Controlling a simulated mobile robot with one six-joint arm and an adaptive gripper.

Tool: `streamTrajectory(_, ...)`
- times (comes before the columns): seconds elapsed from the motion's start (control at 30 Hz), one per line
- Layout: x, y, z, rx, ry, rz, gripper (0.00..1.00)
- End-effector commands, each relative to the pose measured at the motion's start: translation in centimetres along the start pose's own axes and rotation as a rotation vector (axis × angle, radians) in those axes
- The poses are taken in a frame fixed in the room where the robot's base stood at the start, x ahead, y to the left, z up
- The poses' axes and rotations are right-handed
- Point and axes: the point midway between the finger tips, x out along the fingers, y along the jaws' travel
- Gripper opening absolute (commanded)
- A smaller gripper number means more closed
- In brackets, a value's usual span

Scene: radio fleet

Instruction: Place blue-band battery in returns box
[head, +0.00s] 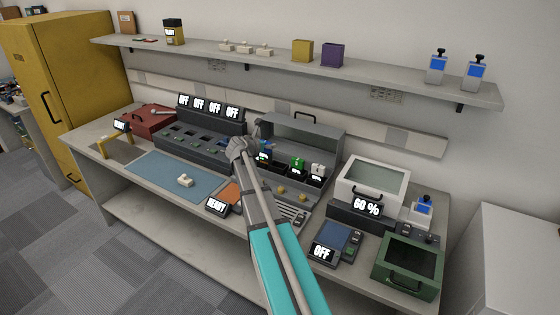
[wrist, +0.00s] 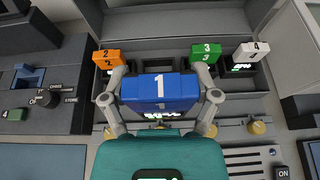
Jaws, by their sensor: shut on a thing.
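The blue battery (wrist: 160,88), marked with a white 1, is between the fingers of my gripper (wrist: 160,100) in the wrist view. The fingers are shut on its left and right sides. It is in front of a grey rack; I cannot tell whether its lower end is still in a slot. In the head view my gripper (head: 242,148) is over the rack area and the arm hides part of it. No box is labelled as the returns box; a red case (head: 150,120) stands at the left and a green box (head: 408,266) at the right.
An orange battery (wrist: 106,58), a green battery (wrist: 206,53) and a white battery (wrist: 250,52) stand in the rack near my fingers. A grey charger bank (head: 195,135) stands left of the rack. A white glass-topped case (head: 345,180) stands to the right. The blue mat (head: 160,170) is mostly clear.

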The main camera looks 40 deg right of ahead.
Motion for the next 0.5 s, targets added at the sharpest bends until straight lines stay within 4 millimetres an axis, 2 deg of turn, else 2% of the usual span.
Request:
streamTrajectory(0.03, 1.2, 0.2, -0.2, 0.001, 0.0, -0.001, 0.24)
streamTrajectory(0.4, 8.2, 0.8, -0.5, 0.001, 0.0, -0.003, 0.24)
streamTrajectory(0.5, 9.3, 0.8, -1.2, 0.001, 0.0, -0.001, 0.24)
